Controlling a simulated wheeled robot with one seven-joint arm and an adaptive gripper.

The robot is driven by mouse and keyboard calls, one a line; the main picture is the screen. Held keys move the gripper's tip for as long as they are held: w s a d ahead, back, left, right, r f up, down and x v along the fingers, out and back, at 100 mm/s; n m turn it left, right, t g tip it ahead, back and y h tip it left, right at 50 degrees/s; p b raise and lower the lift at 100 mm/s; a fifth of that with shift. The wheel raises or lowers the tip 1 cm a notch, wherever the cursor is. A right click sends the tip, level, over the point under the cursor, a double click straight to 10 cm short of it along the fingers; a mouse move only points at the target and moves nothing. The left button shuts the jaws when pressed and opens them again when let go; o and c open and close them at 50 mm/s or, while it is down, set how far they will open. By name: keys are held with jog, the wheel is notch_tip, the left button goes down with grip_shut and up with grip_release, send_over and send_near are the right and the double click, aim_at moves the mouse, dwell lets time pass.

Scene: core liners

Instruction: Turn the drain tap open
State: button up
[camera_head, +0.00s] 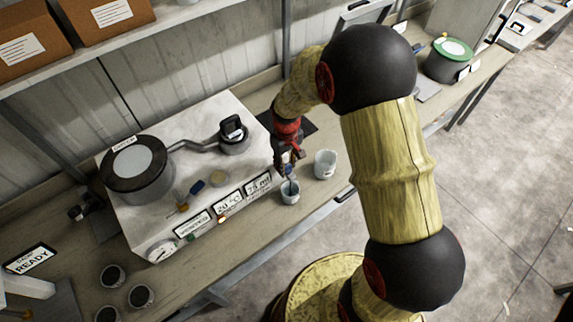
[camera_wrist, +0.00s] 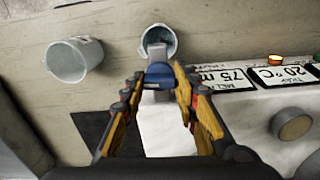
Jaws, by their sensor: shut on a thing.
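The drain tap shows in the wrist view as a blue handle (camera_wrist: 159,74) on a grey fitting, at the right side of the white-topped machine (camera_head: 215,115). My gripper (camera_wrist: 158,72) has its yellow and black fingers on either side of the blue handle and is shut on it. In the head view my gripper (camera_head: 289,168) is low beside the machine's right end, and the tap is mostly hidden there. A small metal cup (camera_head: 290,192) stands below the tap; its open mouth (camera_wrist: 160,39) shows just past the handle in the wrist view.
A second pale cup (camera_head: 325,164) stands on the bench to the right. The machine carries a round lidded pot (camera_head: 138,170) and labelled displays (camera_head: 228,203) on its front. Several dark-filled cups (camera_head: 141,296) stand at the front left. A green-lidded pot (camera_head: 450,60) is farther right.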

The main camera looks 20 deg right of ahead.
aim_at(286, 165)
jog(key=shift+n, duration=0.4)
jog(key=o, duration=0.9)
jog(key=shift+c, duration=0.2)
jog(key=shift+r, duration=0.1)
notch_tip(286, 165, up, 12)
dwell(0.5)
